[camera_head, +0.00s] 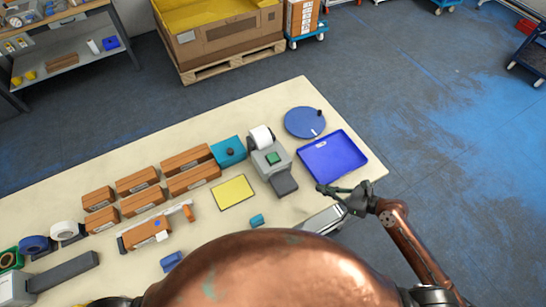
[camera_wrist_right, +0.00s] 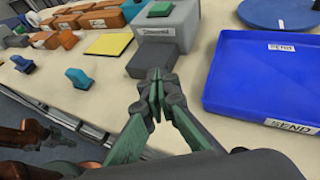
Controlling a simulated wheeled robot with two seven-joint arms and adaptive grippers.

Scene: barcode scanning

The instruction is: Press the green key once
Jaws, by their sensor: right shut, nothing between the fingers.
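The green key (camera_head: 273,158) sits on top of a grey label printer (camera_head: 268,165) with a white paper roll, near the back of the table. It also shows in the right wrist view (camera_wrist_right: 160,9), at the top of the grey printer body (camera_wrist_right: 170,30). My right gripper (camera_head: 322,189) is shut and empty, in front of and to the right of the printer, apart from the key. In the right wrist view its closed fingertips (camera_wrist_right: 154,78) point toward the printer's front. My left gripper does not show clearly in the head view.
A blue tray (camera_head: 333,157) marked SEND lies right of the printer, with a round blue disc (camera_head: 305,122) behind it. A yellow pad (camera_head: 233,192) and several brown boxes (camera_head: 190,178) are to the left. A small teal object (camera_head: 257,220) lies in front.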

